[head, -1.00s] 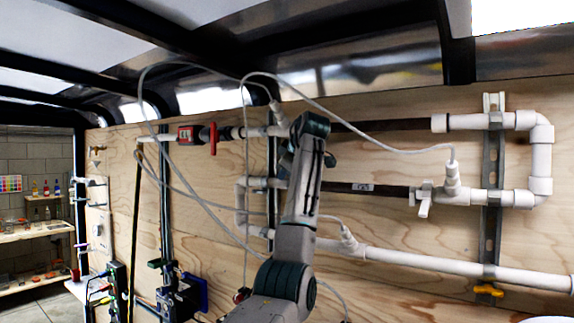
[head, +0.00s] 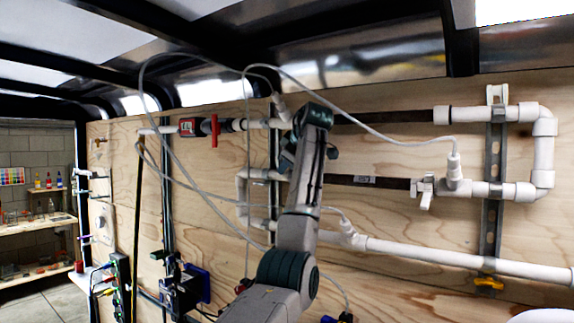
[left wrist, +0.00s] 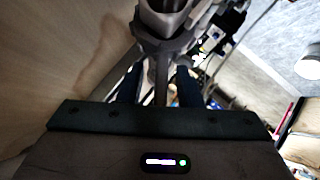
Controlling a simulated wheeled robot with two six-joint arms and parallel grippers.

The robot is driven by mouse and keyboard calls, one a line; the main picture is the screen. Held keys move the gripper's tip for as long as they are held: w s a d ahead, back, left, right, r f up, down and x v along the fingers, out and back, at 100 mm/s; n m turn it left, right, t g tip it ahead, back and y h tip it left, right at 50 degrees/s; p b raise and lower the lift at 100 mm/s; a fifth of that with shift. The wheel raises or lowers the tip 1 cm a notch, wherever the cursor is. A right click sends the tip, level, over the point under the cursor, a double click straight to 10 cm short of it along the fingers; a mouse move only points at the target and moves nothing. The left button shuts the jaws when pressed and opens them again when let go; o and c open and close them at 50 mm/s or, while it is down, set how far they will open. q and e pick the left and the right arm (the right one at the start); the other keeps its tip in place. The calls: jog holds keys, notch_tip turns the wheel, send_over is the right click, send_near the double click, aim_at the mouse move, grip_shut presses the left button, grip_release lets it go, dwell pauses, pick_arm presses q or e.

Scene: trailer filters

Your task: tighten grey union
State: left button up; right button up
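My left arm rises through the middle of the head view; its gripper (head: 288,157) is mostly hidden behind my own wrist, close to the piping on the wooden wall. In the left wrist view, the two dark blue fingers of my left gripper (left wrist: 158,85) stand apart. A narrow grey shaft or pipe (left wrist: 161,80) lies between them with gaps showing at both sides. A wider grey fitting (left wrist: 165,22), possibly the grey union, is at the top just beyond the fingers. I cannot pick out the union in the head view. My right gripper is not seen.
White pipes (head: 440,255) and dark brown pipes (head: 385,117) run along the plywood wall (head: 400,220). A red-handled valve (head: 214,130) is left of my arm. Loose clear hoses (head: 195,190) hang around my arm. Shelves (head: 35,224) stand at the far left.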

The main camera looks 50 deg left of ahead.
pick_arm(q)
jog(key=b+v, duration=0.3)
jog(key=v, duration=0.7)
jog(key=shift+d+b, duration=0.25)
jog(key=shift+b, duration=0.1)
